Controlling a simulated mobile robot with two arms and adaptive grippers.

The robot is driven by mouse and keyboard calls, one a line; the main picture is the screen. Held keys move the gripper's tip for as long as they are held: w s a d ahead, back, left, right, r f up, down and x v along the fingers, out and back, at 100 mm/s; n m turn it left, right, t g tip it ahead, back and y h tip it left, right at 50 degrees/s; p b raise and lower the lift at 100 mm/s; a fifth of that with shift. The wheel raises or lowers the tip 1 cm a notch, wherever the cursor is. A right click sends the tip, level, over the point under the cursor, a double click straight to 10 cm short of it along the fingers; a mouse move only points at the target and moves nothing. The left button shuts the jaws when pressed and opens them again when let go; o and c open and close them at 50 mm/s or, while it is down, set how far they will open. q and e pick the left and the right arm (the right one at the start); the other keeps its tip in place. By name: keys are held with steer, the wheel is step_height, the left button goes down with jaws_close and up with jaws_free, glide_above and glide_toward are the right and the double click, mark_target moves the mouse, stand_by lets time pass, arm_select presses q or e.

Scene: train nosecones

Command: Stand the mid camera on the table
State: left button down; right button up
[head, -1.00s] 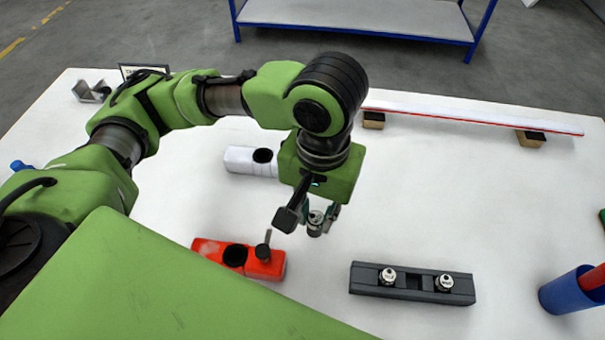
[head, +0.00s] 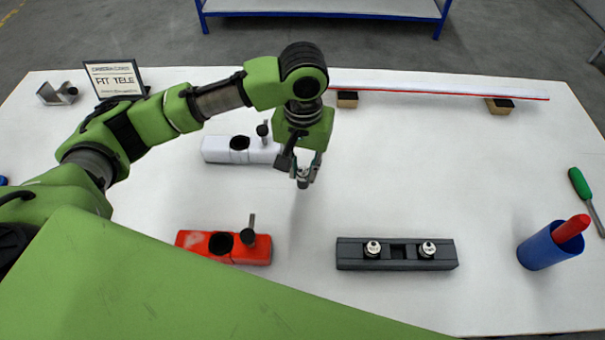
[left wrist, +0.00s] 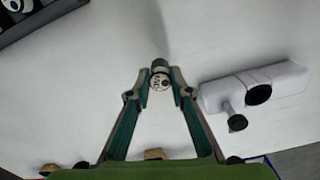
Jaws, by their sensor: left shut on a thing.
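My left gripper (head: 304,172) is shut on a small camera (head: 303,183), a short dark and silver cylinder. In the left wrist view the camera (left wrist: 160,80) sits between the fingertips, its pale lettered end face showing. It hangs over bare white table (head: 330,215), apparently above the surface; the exact gap is hard to tell. Two other silver-topped cameras (head: 373,249) (head: 428,249) stand in the dark rack (head: 345,256), with an empty slot between them. My right gripper is not in view.
A white nosecone (head: 215,149) lies beside the gripper and a red nosecone (head: 193,242) nearer. A blue cup (head: 538,253) holding a red item and a green-handled tool (head: 580,185) are at right. A long white strip (head: 420,90) on blocks and a sign (head: 115,80) stand behind.

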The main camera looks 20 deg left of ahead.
mark_target(303, 170)
arm_select(q)
steer(key=shift+w+a+f+p, duration=0.15)
steer(key=shift+f+p, duration=0.1)
steer(key=shift+f, duration=0.75)
steer(key=shift+w+d+f+p, duration=0.1)
steer(key=shift+w+f+p, duration=0.1)
steer(key=shift+f, duration=0.75)
steer(key=c, duration=1.8)
jaws_free()
steer(key=shift+f, duration=0.1)
step_height(303, 170, up, 12)
steer(key=shift+r+b, duration=0.15)
steer(key=shift+b, duration=0.5)
